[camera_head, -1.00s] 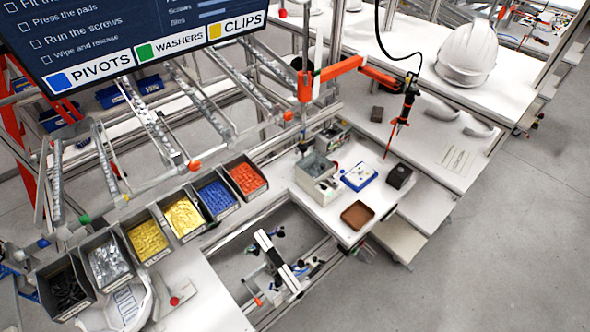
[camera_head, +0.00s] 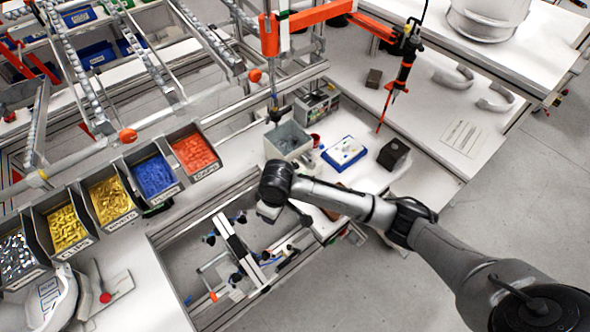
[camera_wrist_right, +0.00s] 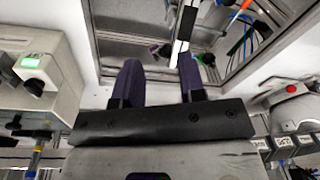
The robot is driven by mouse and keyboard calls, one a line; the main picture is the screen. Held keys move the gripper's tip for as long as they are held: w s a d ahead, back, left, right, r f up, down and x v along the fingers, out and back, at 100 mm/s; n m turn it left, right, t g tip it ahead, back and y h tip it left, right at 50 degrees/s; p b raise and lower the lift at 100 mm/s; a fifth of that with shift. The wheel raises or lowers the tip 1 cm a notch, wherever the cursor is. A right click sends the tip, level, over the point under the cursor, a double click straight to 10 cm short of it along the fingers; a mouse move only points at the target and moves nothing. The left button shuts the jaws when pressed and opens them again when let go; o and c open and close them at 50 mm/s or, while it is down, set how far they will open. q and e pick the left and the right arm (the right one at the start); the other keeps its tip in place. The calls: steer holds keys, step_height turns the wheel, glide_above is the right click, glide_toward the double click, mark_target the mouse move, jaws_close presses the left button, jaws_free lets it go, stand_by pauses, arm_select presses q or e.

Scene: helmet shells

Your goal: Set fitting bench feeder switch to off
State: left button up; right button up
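A grey feeder box (camera_head: 287,140) with an open top stands on the white bench in the head view. I take this to be the feeder switch. My right gripper (camera_wrist_right: 160,80) has its two dark purple fingers apart with nothing between them. It is to the right of the switch and not touching it. In the head view that gripper (camera_head: 268,211) hangs by the bench edge, partly hidden.
A blue-and-white tray (camera_head: 344,152) and a dark block (camera_head: 393,154) lie right of the feeder. An orange arm with a hanging screwdriver (camera_head: 397,85) stands behind. Bins of coloured parts (camera_head: 153,179) line the left. A framed fixture (camera_head: 232,245) fills the bench opening.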

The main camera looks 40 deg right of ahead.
steer(key=w+d+r+m+h+b, duration=0.15)
steer(key=w+d+r+b, duration=0.25)
steer(key=w+d, duration=0.45)
step_height(320, 180, up, 7)
steer(key=m+b, duration=0.3)
steer(key=m, duration=0.1)
glide_above(296, 163)
steer(key=shift+n+g+y, duration=0.25)
steer(key=shift+g, duration=0.15)
step_height(296, 163, down, 12)
steer(key=shift+r, duration=0.1)
steer(key=shift+f, duration=0.8)
arm_select(q)
step_height(296, 163, down, 8)
arm_select(e)
steer(key=shift+f, duration=0.15)
arm_select(q)
steer(key=shift+f, duration=0.1)
arm_select(e)
jaws_close()
